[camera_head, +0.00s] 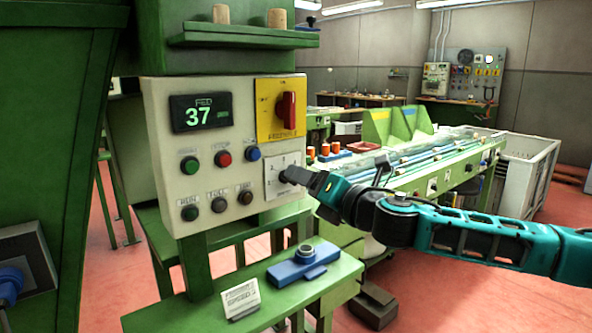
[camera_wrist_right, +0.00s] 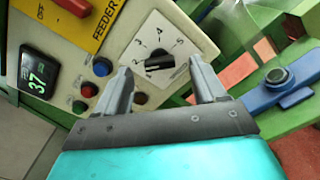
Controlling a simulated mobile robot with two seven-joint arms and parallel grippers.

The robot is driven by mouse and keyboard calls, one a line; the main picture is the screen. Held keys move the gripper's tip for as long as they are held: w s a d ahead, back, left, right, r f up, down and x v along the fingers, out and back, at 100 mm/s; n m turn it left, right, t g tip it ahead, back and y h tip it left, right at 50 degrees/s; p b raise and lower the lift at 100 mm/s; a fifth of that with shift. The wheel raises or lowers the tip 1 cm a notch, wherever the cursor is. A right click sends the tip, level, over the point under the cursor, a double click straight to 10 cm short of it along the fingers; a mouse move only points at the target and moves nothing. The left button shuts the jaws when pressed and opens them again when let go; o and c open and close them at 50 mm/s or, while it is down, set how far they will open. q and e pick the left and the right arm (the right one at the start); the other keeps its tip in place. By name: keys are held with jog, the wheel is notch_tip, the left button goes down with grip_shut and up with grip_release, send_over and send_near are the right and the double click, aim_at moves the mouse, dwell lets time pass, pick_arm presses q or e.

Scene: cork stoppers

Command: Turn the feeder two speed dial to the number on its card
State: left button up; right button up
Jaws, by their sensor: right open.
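The speed dial is a black knob (camera_wrist_right: 159,62) on a white plate with numbers around it, in the right wrist view. The knob's bar lies nearly level in that view; which number it points to I cannot tell surely. In the head view the dial plate (camera_head: 279,162) is partly hidden by my right gripper (camera_head: 286,177). In the wrist view my right gripper (camera_wrist_right: 161,68) is open, its two fingers on either side of the knob, with gaps visible. The card (camera_head: 240,297) stands on the green shelf below; its number is too small to read surely. My left gripper is out of view.
The cream panel (camera_head: 156,150) also carries a display (camera_head: 201,112) reading 37, a red switch (camera_head: 287,110) on yellow and several buttons. A blue fixture (camera_head: 303,265) sits on the shelf (camera_head: 205,313). A conveyor bench (camera_head: 452,180) stands behind my right arm.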

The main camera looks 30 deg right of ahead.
jog(key=shift+w+a+p, duration=0.15)
jog(key=shift+w+p, duration=0.15)
jog(key=shift+w, duration=0.7)
jog(key=shift+w+a+p, duration=0.15)
jog(key=shift+w+p, duration=0.15)
jog(key=shift+w, duration=0.65)
jog(key=shift+c, duration=0.2)
jog(key=c, duration=1)
jog(key=shift+m, duration=0.3)
jog(key=shift+d+f+m+p, duration=0.15)
jog(key=shift+m+p, duration=0.6)
jog(key=shift+m, duration=1.5)
jog(key=shift+f+m+p, duration=0.1)
jog(key=shift+m+p, duration=0.65)
jog(key=shift+m, duration=1.5)
